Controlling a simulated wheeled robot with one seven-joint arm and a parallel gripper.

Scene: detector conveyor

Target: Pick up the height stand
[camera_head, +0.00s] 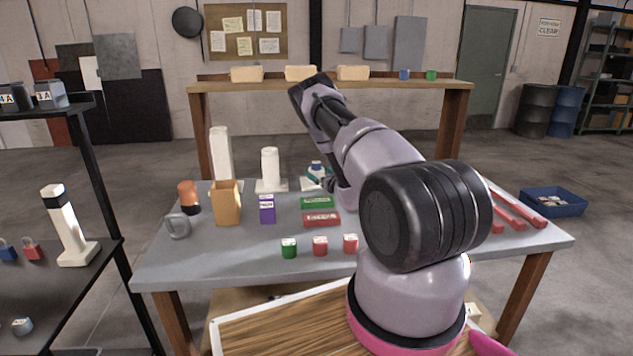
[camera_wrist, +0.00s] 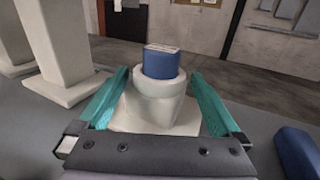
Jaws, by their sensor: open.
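A short white stand (camera_wrist: 158,112) with a square base and a blue block (camera_wrist: 163,64) on top is in the middle of the wrist view. My gripper (camera_wrist: 160,76) is open, its two teal fingers on either side of the stand's round upper part, with no clear contact. In the head view my gripper (camera_head: 318,181) is small and partly hidden by my arm at the back of the grey table. A medium white stand (camera_head: 270,167) and a tall white stand (camera_head: 221,152) are to its left. Another white stand (camera_head: 67,226) with a dark top is on the left shelf.
The grey table (camera_head: 200,268) also holds an orange-brown box (camera_head: 227,203), a purple box (camera_head: 267,209), green (camera_head: 317,202) and red (camera_head: 321,219) boxes and small blocks. A blue object (camera_wrist: 298,150) lies right of my gripper. The table's front left is clear.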

